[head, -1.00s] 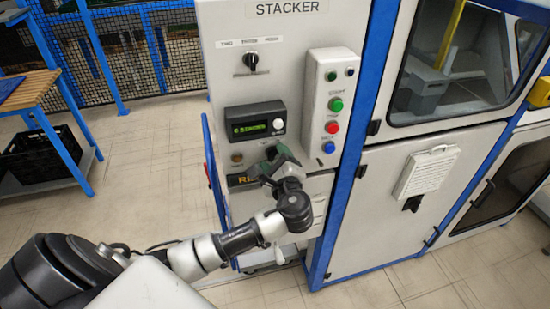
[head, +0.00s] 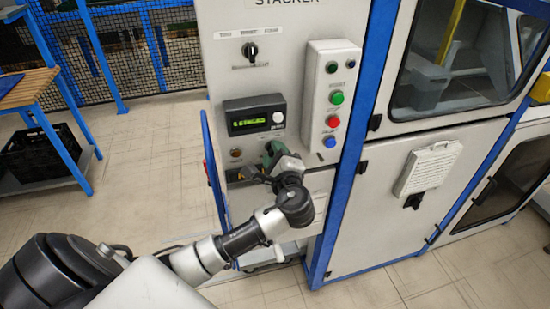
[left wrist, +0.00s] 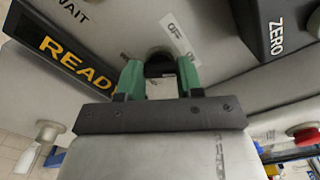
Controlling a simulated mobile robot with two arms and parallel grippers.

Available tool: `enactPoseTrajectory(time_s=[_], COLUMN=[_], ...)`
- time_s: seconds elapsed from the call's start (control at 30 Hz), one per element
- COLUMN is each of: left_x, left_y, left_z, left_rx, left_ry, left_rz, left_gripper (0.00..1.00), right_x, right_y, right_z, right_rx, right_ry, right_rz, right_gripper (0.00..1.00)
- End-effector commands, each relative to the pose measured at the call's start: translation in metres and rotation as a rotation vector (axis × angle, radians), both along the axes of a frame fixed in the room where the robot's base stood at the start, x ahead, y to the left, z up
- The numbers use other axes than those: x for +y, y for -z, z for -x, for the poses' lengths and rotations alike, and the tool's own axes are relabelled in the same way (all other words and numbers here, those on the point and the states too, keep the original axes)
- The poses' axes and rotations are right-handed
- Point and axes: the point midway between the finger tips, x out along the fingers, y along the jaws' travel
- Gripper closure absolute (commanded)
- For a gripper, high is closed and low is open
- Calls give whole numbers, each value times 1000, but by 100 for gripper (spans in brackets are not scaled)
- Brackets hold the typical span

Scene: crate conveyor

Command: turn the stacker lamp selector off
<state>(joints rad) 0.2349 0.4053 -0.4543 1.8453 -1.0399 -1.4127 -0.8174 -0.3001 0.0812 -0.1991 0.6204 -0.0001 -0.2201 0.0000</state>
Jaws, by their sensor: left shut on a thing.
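The lamp selector (left wrist: 158,66) is a dark round knob on the grey panel in the left wrist view, with a white label (left wrist: 180,38) reading OFF beside it. My left gripper (left wrist: 160,78) has its green fingers on both sides of the knob and is shut on it. The fingers hide part of the knob, so its exact pointing direction cannot be told. In the head view my left gripper (head: 272,154) is against the lower part of the STACKER panel (head: 222,75) and hides the selector. My right gripper is not in view.
A lit READY sign (left wrist: 75,65) lies beside the selector. Above in the head view are a black display (head: 254,115) and another black selector (head: 250,50). A button box (head: 328,95) with green, red and blue buttons stands close right of my gripper.

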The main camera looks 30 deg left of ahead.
Motion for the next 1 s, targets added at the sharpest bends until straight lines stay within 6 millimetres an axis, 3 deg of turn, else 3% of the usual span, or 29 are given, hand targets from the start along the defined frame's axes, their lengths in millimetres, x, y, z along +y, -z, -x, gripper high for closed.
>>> enactPoseTrajectory(time_s=[1.0], left_x=[0], left_y=[6], left_z=[0], left_rx=[-715], left_ry=[-3], left_rz=[615], left_gripper=[88], right_x=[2], right_y=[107], right_z=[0], right_rx=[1], right_ry=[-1], right_rz=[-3], right_gripper=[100])
